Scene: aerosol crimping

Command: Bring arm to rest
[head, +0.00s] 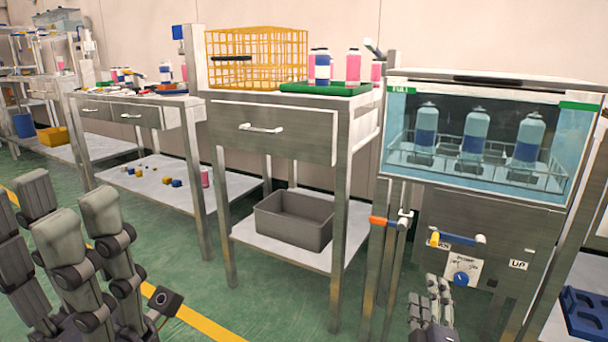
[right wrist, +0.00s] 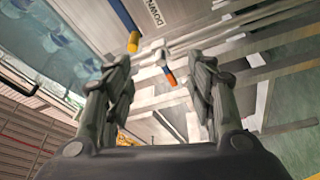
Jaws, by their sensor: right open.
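My right gripper (head: 432,298) is low at the bottom right of the head view, in front of the steel machine cabinet (head: 475,215). Its fingers (right wrist: 160,85) stand apart with nothing between them in the right wrist view. The yellow-tipped blue lever (head: 465,239) and the orange-tipped lever (head: 385,222) are above it, apart from it in the head view. The yellow tip (right wrist: 133,42) and orange tip (right wrist: 171,78) appear beyond the fingers in the wrist view. My left gripper (head: 75,235) points upward at the lower left, its spread unclear from this angle.
A water tank (head: 574,155) with several bottles tops the cabinet. A steel table (head: 240,145) carries a yellow wire basket (head: 257,60), a green tray (head: 345,90) and bottles; a grey bin (head: 293,222) sits on its lower shelf. Green floor (head: 270,295) is clear in front.

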